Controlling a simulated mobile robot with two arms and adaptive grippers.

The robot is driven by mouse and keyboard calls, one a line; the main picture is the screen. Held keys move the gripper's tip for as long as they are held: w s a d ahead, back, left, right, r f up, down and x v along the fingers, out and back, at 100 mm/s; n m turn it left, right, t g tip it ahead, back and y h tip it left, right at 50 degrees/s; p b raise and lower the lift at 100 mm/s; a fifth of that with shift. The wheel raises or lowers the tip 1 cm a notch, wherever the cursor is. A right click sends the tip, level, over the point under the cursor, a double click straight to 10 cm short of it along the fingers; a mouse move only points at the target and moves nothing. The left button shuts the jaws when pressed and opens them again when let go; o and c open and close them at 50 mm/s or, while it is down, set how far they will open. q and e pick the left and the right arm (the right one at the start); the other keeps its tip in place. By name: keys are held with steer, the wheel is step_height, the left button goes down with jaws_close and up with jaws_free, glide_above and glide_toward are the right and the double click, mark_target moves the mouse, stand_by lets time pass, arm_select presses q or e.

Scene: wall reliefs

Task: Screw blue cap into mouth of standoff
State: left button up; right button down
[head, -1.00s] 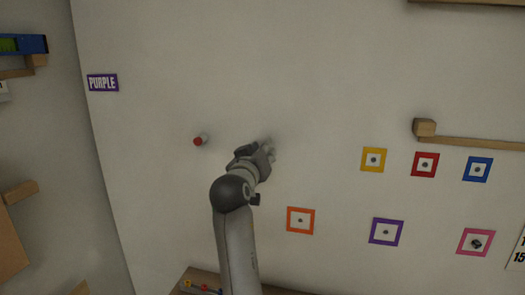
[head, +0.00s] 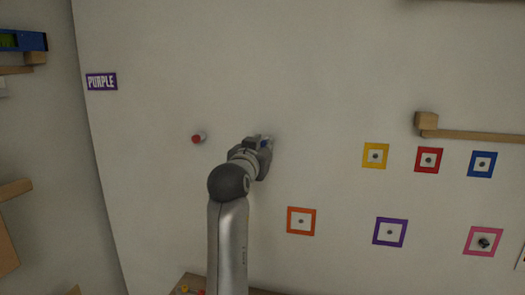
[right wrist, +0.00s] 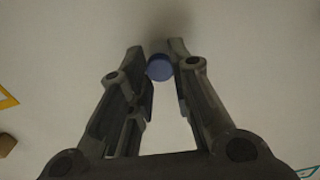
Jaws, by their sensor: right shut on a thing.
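The blue cap (right wrist: 159,67) sits between the two fingertips of my right gripper (right wrist: 158,58) in the right wrist view. In the head view my right gripper (head: 264,143) is close to the pale wall, shut on the cap, with a bit of blue (head: 265,143) showing between the fingers. Any standoff behind the cap is hidden by the cap and fingers, so I cannot tell whether the cap touches one. A short pale standoff with a red end (head: 198,137) sticks out of the wall to the left. My left gripper is not in view.
Yellow (head: 375,144), red (head: 428,147), blue (head: 481,151), orange (head: 301,208), purple (head: 404,233) and pink frames mark the wall at right. A PURPLE sign (head: 102,82) is at left. A wooden bar (head: 470,136) juts at right. A ledge with small coloured things is at bottom.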

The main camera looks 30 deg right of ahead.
steer(key=m+b, duration=0.3)
steer(key=m, duration=0.2)
